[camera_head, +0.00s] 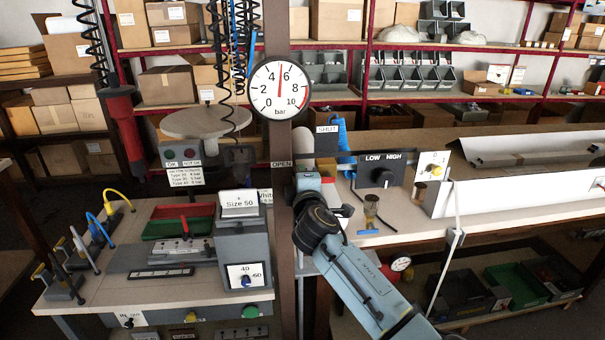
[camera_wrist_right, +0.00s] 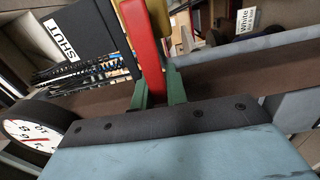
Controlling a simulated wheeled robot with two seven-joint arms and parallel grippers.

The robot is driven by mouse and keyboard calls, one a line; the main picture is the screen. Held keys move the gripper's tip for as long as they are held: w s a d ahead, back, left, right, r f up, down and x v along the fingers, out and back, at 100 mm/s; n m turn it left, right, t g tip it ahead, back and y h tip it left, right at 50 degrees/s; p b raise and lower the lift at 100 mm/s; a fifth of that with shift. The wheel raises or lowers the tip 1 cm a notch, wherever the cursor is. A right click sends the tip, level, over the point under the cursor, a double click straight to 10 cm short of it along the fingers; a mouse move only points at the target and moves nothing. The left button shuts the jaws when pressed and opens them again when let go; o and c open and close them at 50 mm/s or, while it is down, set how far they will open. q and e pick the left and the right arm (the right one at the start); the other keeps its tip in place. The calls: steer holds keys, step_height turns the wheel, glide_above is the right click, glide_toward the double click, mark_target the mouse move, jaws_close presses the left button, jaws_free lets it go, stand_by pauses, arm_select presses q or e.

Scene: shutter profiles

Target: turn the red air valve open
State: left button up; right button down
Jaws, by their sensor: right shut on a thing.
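The red valve handle (camera_wrist_right: 142,45) shows in the right wrist view as a flat red bar standing between the green fingers of my right gripper (camera_wrist_right: 157,88). The gripper is shut on it. In the head view my right gripper (camera_head: 306,183) is at the dark post, just below the OPEN label (camera_head: 281,164), and hides most of the handle. The SHUT label (camera_head: 327,129) is up and to the right; it also shows in the right wrist view (camera_wrist_right: 63,42). The bar gauge (camera_head: 280,89) above has its needle pointing nearly straight up, between 4 and 6. My left gripper is out of view.
The dark post (camera_head: 276,40) stands upright in front of me. Left is a workbench (camera_head: 75,285) with clamps and a grey Size 50 box (camera_head: 240,245). Right is a bench with a LOW/HIGH dial (camera_head: 383,178) and a long white profile (camera_head: 530,200). Shelves with boxes fill the back.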

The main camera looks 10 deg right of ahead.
steer(key=shift+f+n, duration=0.1)
steer(key=shift+n, duration=0.3)
steer(key=c, duration=1.4)
jaws_free()
steer(key=shift+s, duration=0.1)
steer(key=s, duration=1.3)
steer(key=shift+d, duration=0.2)
steer(key=shift+s, duration=0.1)
